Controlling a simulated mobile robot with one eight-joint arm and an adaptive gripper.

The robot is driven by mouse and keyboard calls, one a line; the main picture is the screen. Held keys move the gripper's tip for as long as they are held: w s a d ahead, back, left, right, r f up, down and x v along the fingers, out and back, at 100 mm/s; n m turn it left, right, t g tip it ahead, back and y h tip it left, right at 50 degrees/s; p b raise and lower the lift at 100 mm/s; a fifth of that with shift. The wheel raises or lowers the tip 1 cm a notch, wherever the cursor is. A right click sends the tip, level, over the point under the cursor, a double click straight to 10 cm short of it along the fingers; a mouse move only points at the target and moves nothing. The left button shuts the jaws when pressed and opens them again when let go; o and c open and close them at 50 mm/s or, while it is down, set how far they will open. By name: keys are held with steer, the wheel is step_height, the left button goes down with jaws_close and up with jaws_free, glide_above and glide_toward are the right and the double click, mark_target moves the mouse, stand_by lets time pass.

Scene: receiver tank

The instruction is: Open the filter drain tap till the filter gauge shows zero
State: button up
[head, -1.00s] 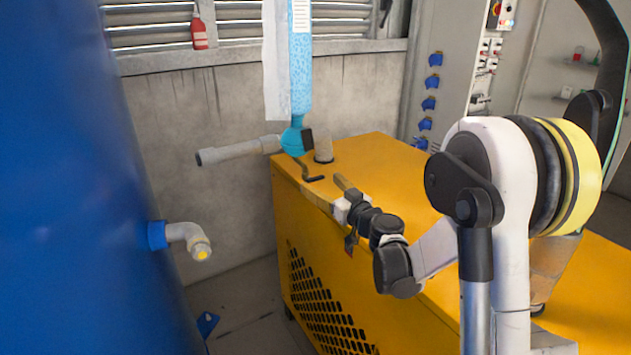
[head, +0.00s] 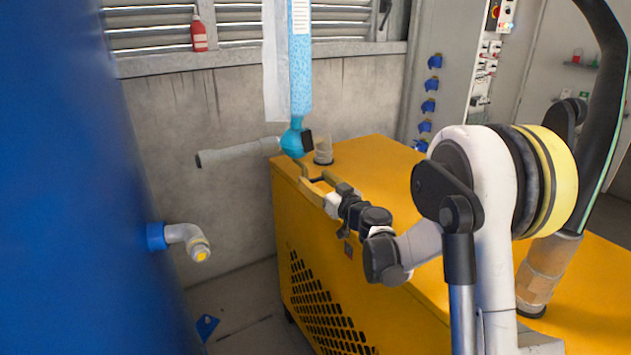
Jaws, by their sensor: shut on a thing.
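A light-blue filter tube (head: 300,70) hangs at the back, ending in a teal bulb (head: 291,143). A small dark part on the bulb's right side (head: 308,140) may be the gauge seen edge-on; no dial face or reading shows. The drain tap's thin lever under the bulb is now mostly hidden by my fingers. My gripper (head: 314,178), with tan fingers, reaches in from the right just below the bulb, at the yellow cabinet's far left corner. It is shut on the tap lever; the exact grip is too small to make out.
The yellow cabinet (head: 400,180) lies under my arm. A grey pipe (head: 238,154) runs left from the bulb. A large blue tank (head: 70,200) with an elbow outlet (head: 190,240) fills the left. A brown stub (head: 323,152) stands on the cabinet near the bulb.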

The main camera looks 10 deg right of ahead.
steer(key=m, duration=0.1)
steer(key=m+b, duration=0.1)
steer(key=m, duration=0.1)
steer(key=shift+f+m, duration=0.3)
steer(key=m, duration=0.1)
steer(key=m+b, duration=0.1)
steer(key=m, duration=0.1)
steer(key=shift+a+f+m, duration=0.1)
steer(key=shift+f+m, duration=0.1)
steer(key=shift+m, duration=0.1)
steer(key=m, duration=0.2)
steer(key=m+b, duration=0.1)
steer(key=m, duration=0.2)
steer(key=shift+s+a+f+m, duration=0.1)
steer(key=shift+a+f+m, duration=0.2)
steer(key=shift+m, duration=0.4)
steer(key=o, duration=1.2)
steer(key=v, duration=1.2)
